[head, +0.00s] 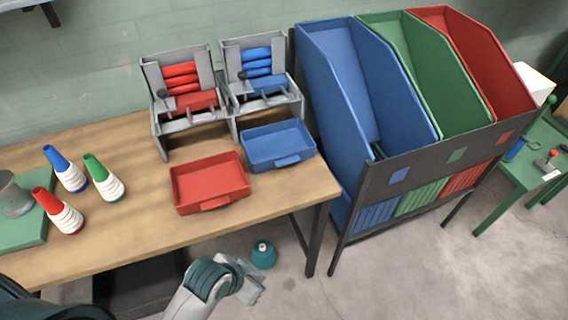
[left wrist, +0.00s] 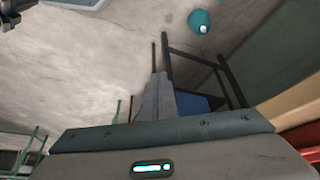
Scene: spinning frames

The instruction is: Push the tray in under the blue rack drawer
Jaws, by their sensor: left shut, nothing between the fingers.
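The blue tray (head: 292,161) sits on the table in front of the small grey stand holding blue rolls (head: 257,62). The red tray (head: 211,203) sits to its left and nearer, in front of the stand with red rolls (head: 181,75). The large blue rack bin (head: 340,85) stands at the right of the table, with a blue slatted panel (head: 376,216) low on its front. My left gripper (head: 250,288) is shut and empty, beyond the table's front edge and below the trays. Its closed fingers show in the left wrist view (left wrist: 154,98).
Blue, green and red cones (head: 104,178) stand on the table's left. A teal object (head: 263,254) lies on the floor near the table leg (head: 318,240). Green (head: 430,75) and red (head: 475,60) bins adjoin the blue one. Floor in front of the rack is clear.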

